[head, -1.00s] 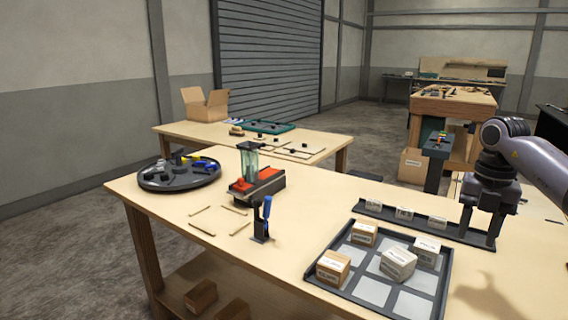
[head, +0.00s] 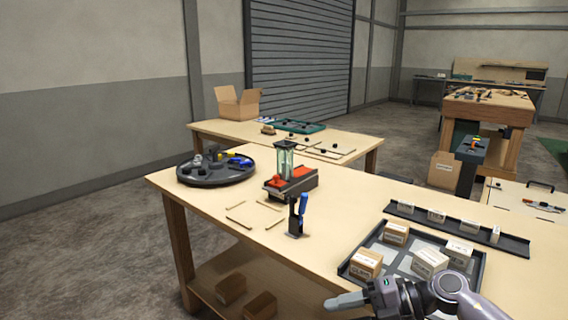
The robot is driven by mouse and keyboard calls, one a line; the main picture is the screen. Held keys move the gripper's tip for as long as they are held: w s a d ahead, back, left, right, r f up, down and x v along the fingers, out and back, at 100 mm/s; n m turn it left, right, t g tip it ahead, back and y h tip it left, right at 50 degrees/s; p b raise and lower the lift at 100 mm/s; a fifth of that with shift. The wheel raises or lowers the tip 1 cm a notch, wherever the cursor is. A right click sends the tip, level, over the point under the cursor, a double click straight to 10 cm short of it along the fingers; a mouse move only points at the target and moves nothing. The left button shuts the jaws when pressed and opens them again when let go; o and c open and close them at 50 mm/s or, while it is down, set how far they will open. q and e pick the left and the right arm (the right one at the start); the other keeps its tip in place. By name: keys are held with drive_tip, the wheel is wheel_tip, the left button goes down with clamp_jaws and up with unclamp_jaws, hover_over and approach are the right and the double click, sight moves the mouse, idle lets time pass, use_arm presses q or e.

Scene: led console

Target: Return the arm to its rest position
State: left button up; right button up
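My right arm comes in from the bottom right in the head view. Its gripper (head: 342,302) points left, low in the picture in front of the near edge of the tray. I see the fingers from the side and cannot tell whether they are apart; no object shows at them. A dark rail (head: 515,246) on the workbench holds several small labelled boxes in a row, the rightmost box (head: 495,233) standing near its right end. A grey sectioned tray (head: 352,258) holds several larger boxes, and my arm hides its near part. My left gripper is not in view.
On the workbench (head: 345,222) stand a round dark tray (head: 215,178) of parts, a red-and-black device (head: 291,182) with a clear cylinder, a blue-handled clamp (head: 301,212) and thin sticks. Behind are a second table (head: 222,131) and a post-mounted console (head: 472,148).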

drive_tip(key=s+a+m+t+y, duration=0.3)
drive_tip(key=m+t, duration=0.6)
drive_tip(key=s+d+f+m+h, duration=0.6)
drive_tip(key=s+f+m+h, duration=0.1)
drive_tip(key=s+f+m, duration=0.2)
drive_tip(key=s+d+f+m+h+p, duration=0.1)
drive_tip(key=s+d+f+m+h, duration=0.5)
drive_tip(key=s+f+m, duration=0.3)
drive_tip(key=f+m+h, duration=0.1)
drive_tip(key=m, duration=0.1)
drive_tip(key=shift+s+f+m+h, duration=0.15)
drive_tip(key=shift+m+h, duration=0.15)
